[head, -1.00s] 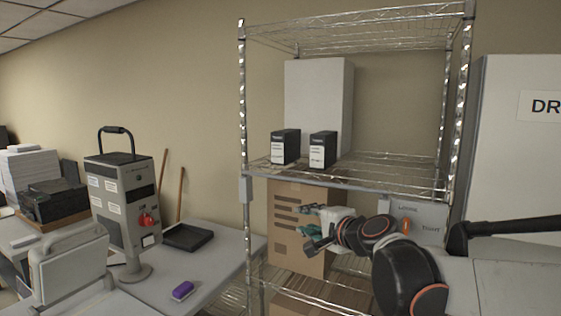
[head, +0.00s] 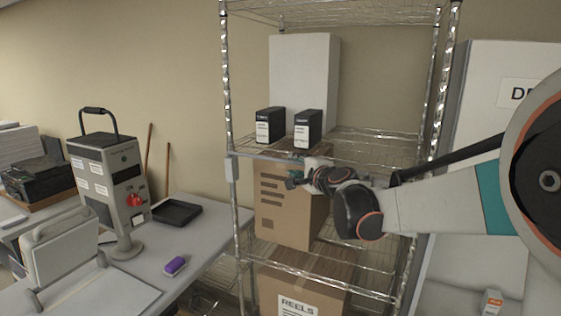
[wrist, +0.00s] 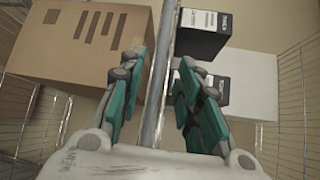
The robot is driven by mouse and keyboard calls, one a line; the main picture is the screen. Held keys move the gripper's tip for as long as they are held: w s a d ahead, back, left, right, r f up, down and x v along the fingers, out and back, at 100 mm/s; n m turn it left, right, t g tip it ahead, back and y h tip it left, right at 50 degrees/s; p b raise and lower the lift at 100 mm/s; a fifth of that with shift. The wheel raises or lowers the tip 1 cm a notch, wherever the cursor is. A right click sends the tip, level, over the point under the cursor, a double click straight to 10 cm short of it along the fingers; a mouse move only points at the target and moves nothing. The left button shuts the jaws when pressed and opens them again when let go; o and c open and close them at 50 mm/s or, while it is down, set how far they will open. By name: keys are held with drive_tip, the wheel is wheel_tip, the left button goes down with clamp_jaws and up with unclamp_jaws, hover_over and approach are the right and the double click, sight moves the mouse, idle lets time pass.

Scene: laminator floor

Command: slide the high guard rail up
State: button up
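The high guard rail (head: 250,155) is a thin grey bar across the front of the middle shelf of a wire rack. It meets a grey bracket (head: 232,168) on the left post. In the wrist view the rail (wrist: 160,85) runs lengthwise through the gap between my fingers. My gripper (head: 296,178) is just below the rail in the head view. Its teal fingers are spread, one on each side of the bar (wrist: 162,60), with gaps visible. I cannot tell how deep the bar sits between them. My wrist hides the rail's right part in the head view.
Two black binder-like boxes (head: 270,125) and a white box (head: 300,85) stand on the shelf above. A brown carton (head: 285,215) is behind and below my gripper, with a "REELS" carton (head: 300,285) lower. A worktable (head: 200,240) with a machine (head: 108,185) stands left.

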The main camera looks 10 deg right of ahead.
sight(292, 163)
drive_tip(key=shift+p+x, duration=0.4)
drive_tip(key=shift+x, duration=2.3)
clamp_jaws()
